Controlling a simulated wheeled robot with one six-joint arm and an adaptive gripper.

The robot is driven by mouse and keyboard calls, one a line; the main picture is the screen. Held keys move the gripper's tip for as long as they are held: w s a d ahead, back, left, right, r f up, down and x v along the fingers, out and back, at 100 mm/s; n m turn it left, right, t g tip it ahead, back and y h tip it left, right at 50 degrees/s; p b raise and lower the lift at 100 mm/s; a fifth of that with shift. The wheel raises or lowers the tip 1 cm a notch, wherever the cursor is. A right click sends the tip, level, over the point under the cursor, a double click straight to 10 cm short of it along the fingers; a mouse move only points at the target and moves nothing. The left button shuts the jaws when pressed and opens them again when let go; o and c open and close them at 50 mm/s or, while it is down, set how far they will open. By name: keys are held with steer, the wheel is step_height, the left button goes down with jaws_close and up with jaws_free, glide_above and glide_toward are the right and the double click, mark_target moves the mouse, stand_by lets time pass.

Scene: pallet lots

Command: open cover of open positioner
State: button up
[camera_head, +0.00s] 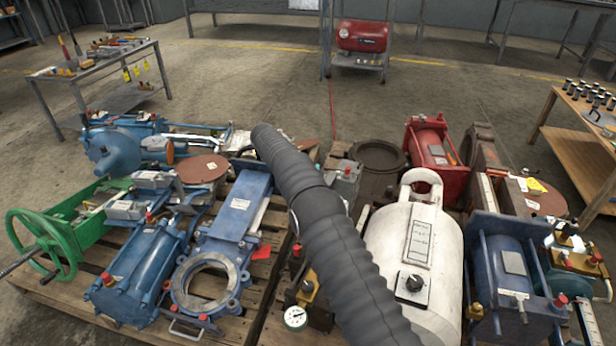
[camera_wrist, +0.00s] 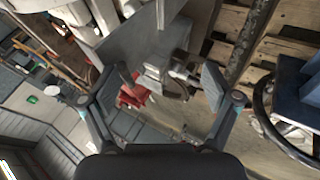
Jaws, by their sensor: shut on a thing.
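My gripper (camera_wrist: 162,88) shows in the wrist view with its two fingers wide apart around a grey metal part. That part looks like the positioner's cover (camera_wrist: 128,46), a flat grey panel reaching toward the left finger. A silver fitting (camera_wrist: 180,68) lies near the right finger. The exact contact and the cover's hinge are not clear. In the head view my dark ribbed arm crosses the middle and hides my gripper. Small grey boxes (camera_head: 127,210) sit on the valve units at left, and another grey box (camera_head: 343,175) stands beside the arm; I cannot tell which is the open positioner.
Blue valve bodies (camera_head: 150,268) and a green handwheel unit (camera_head: 50,232) crowd the left pallet. A white domed housing (camera_head: 412,255), a red actuator (camera_head: 432,142) and a blue cylinder (camera_head: 508,272) crowd the right one.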

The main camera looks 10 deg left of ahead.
steer(key=shift+v, duration=3.8)
steer(key=c, duration=0.5)
